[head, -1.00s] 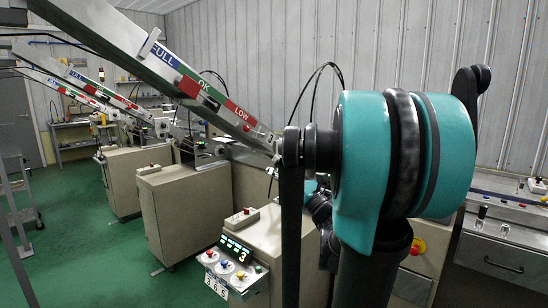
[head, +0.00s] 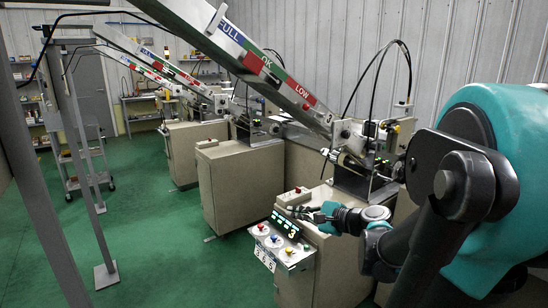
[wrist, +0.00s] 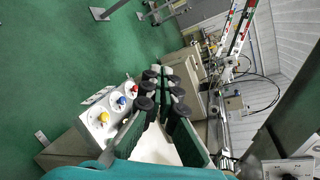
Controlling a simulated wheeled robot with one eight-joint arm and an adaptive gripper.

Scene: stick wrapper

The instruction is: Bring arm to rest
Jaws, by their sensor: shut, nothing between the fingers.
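My gripper (head: 306,214) shows small in the head view, in front of the nearest wrapper machine, close above its cabinet top and beside the control panel. In the wrist view the dark fingers of my gripper (wrist: 165,88) lie close together with nothing between them. My teal and black arm (head: 488,180) fills the right side of the head view, with the forearm folded down and leading left to the gripper. The control panel (head: 281,240) carries a lit green display and several coloured knobs; the panel (wrist: 112,108) also shows left of the fingers in the wrist view.
The nearest machine (head: 350,150) has a sloped chute (head: 270,70) marked FULL, OK and LOW. More such machines stand behind it to the left. A grey post stand (head: 106,270) rises at the left. The green floor (head: 160,240) between is clear.

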